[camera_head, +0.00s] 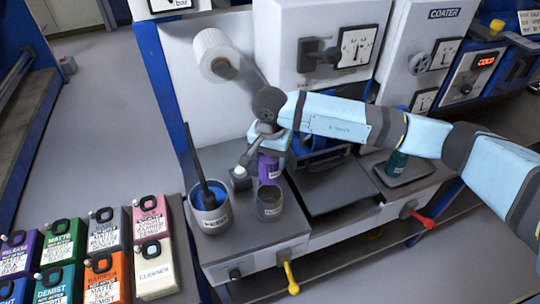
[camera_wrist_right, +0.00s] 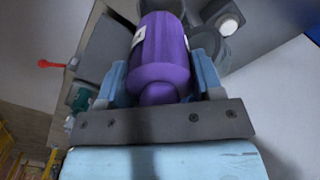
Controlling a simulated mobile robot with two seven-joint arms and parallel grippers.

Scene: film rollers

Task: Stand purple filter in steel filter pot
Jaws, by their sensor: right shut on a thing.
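The purple filter (camera_head: 269,170) is held by my right gripper (camera_head: 268,138), which is shut on it. In the right wrist view the purple filter (camera_wrist_right: 163,52) sits between the two blue fingers. A small grey pot (camera_head: 269,208) with a pale label stands on the grey bench top and looks like the steel filter pot. The filter shows just behind or above its rim; I cannot tell whether it is over the opening. My left gripper is not in view.
A larger grey pot (camera_head: 211,218) with blue contents and a dark upright stick stands to the left. A small white-topped block (camera_head: 240,178) is close by. A dark green cylinder (camera_head: 397,162) stands on a plate at right. Labelled bottles (camera_head: 104,232) fill the lower left.

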